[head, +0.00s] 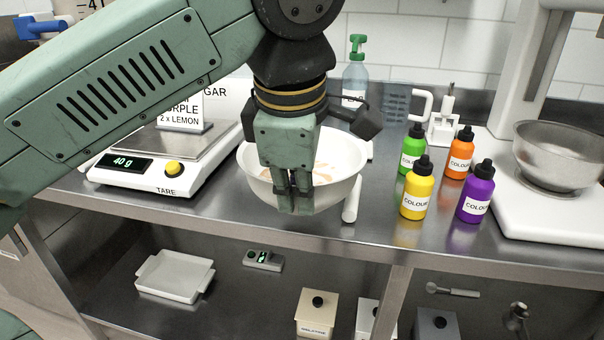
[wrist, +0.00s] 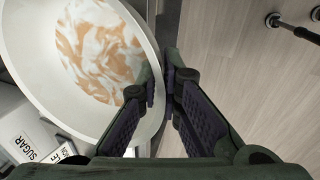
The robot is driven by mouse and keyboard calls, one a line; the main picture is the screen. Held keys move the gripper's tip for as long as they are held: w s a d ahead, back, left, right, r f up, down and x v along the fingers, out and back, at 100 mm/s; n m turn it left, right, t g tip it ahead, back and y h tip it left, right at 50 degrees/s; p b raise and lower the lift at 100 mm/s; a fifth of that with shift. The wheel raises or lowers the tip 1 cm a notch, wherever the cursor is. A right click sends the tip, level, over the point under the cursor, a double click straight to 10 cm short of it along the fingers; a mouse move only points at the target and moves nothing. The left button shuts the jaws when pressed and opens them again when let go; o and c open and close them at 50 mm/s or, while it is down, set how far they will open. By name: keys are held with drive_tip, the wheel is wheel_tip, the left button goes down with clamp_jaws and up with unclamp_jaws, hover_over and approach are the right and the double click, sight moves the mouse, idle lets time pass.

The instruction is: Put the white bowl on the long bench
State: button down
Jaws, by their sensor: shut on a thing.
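The white bowl (head: 343,160) is in the middle of the head view, over the steel bench (head: 290,225). It holds a patchy white and orange-tan content. My gripper (head: 295,205) is shut on the bowl's near rim, with its fingers pointing down. In the wrist view the bowl (wrist: 40,75) fills the upper left, and its rim lies between the fingertips of my gripper (wrist: 164,88). I cannot tell whether the bowl's base touches the bench. My arm hides part of the bowl and of the area behind it.
A scale (head: 130,172) reading 40 g stands left of the bowl. Several colour bottles, including a yellow one (head: 417,190), stand to the right, before a mixer with a metal bowl (head: 560,160). A white-handled tool (head: 352,200) lies close beside the bowl. A lower shelf holds a white tray (head: 175,275).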

sight(268, 170)
drive_tip(key=w+a+p, duration=0.1)
drive_tip(key=w, duration=0.3)
drive_tip(key=w+a+p, duration=0.1)
drive_tip(key=w, duration=0.3)
drive_tip(key=w+a+f+p, duration=0.1)
drive_tip(key=w, duration=0.3)
drive_tip(key=shift+w+a, duration=0.25)
drive_tip(key=shift+a, duration=0.1)
drive_tip(key=x, duration=0.3)
drive_tip(key=shift+s+a+f+p, duration=0.15)
drive_tip(key=shift+s+f+p, duration=0.1)
drive_tip(key=shift+p, duration=0.1)
drive_tip(key=shift+f, duration=0.1)
drive_tip(key=shift+f, duration=0.1)
drive_tip(key=shift+f+b, duration=0.15)
drive_tip(key=shift+b, duration=0.15)
drive_tip(key=c, duration=1.8)
unclamp_jaws()
drive_tip(key=shift+o, duration=0.2)
